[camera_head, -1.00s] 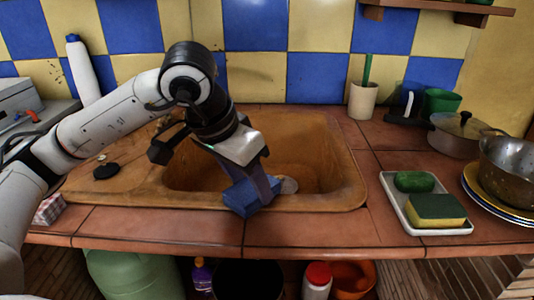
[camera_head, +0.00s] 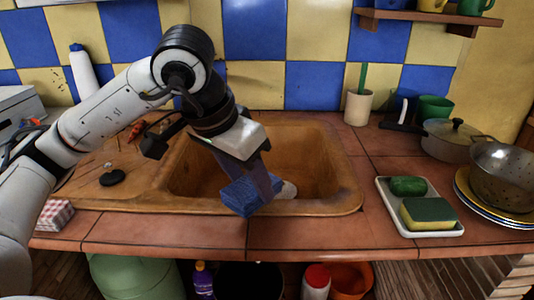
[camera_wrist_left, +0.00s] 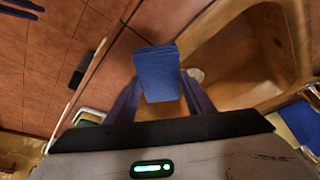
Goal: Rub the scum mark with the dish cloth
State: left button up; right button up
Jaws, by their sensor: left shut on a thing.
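The dish cloth (camera_head: 240,196) is a blue folded block at the front rim of the sink. My left gripper (camera_head: 258,188) is shut on it and holds it over the rim. In the left wrist view the cloth (camera_wrist_left: 158,75) sits between the two fingers. I cannot tell whether it touches the rim. A pale, whitish patch (camera_head: 289,190), possibly the scum mark, shows just right of the fingers on the inner front of the sink. It also shows beside the cloth in the left wrist view (camera_wrist_left: 195,74). My right gripper is not in view.
The brown sink (camera_head: 335,160) is set in a tiled counter (camera_head: 300,234). A white tray (camera_head: 405,226) with a sponge (camera_head: 428,212) and green soap (camera_head: 408,186) stands right. A black plug (camera_head: 112,177) lies left. Pots and plates are far right. The front counter strip is clear.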

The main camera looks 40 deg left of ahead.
pick_arm(q)
notch_tip(320, 180, up, 3)
jog(key=shift+f+p, duration=0.1)
jog(key=shift+p, duration=0.7)
jog(key=shift+r+p, duration=0.3)
jog(key=shift+r, duration=0.1)
